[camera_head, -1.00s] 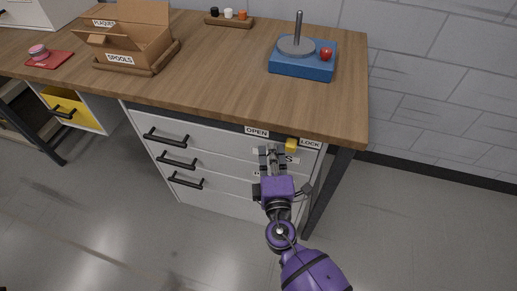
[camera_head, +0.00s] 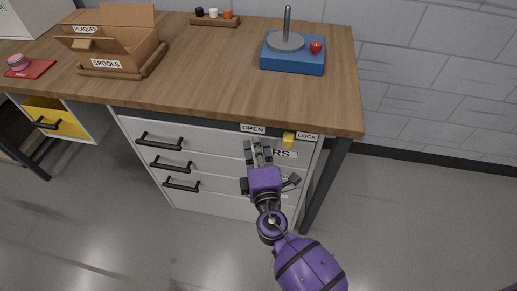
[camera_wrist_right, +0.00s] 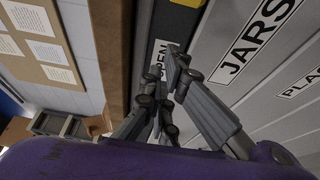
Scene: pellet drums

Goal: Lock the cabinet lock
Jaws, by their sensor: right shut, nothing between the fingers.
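The yellow cabinet lock (camera_head: 289,139) is a small block on the grey frame under the worktop's right front edge. It sits between the OPEN label (camera_head: 253,129) and the LOCK label (camera_head: 306,136), closer to LOCK. Part of it shows at the top edge of the wrist view (camera_wrist_right: 188,3). My right gripper (camera_head: 258,145) is shut and empty in front of the top drawer, below the OPEN label and left of the lock, apart from it. In the wrist view its fingers (camera_wrist_right: 170,85) partly cover the OPEN label. My left gripper is not in view.
The white cabinet has several drawers with black handles (camera_head: 160,142); the JARS label (camera_wrist_right: 256,35) is on the top one. On the worktop stand a blue base (camera_head: 293,62) with a post and a cardboard box (camera_head: 115,45). The floor at right is clear.

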